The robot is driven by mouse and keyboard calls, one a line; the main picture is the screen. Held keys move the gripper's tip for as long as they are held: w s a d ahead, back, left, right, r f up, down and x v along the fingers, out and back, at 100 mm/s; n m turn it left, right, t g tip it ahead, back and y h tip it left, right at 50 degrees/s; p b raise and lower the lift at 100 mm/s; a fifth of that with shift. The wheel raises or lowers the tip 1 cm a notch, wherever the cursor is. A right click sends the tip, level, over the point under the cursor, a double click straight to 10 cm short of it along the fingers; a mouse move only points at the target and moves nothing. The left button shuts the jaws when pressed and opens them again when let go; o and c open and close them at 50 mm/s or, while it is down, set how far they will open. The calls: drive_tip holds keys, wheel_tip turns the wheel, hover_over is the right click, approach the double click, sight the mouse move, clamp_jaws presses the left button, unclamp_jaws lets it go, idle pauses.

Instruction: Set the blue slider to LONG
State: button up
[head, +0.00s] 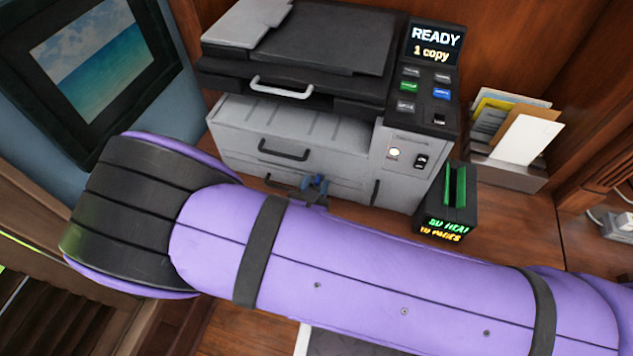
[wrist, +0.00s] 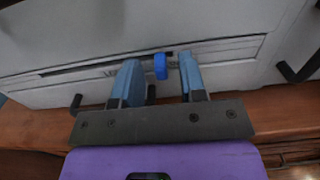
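The blue slider (wrist: 160,66) is a small bright blue knob on a narrow slot in the grey front of the copier, in the wrist view. My gripper (wrist: 159,61) is open, its two blue-grey fingers on either side of the slider. The slider appears nearer the right finger, and I cannot tell whether either finger touches it. In the head view, the gripper (head: 315,184) shows only as a small piece above my purple arm, in front of the lower drawers. The markings beside the slot are too small to read, so the slider's setting cannot be told.
The copier (head: 285,125) has dark handles (head: 283,150) that stick out. A black box with green parts (head: 455,200) stands at its right, and a paper holder (head: 505,170) is farther right. A framed picture (head: 95,60) hangs at the left. My arm hides much of the desk.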

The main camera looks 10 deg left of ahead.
drive_tip(key=shift+w, duration=0.45)
clamp_jaws()
drive_tip(key=shift+w+a, duration=0.15)
drive_tip(key=shift+a, duration=2.15)
unclamp_jaws()
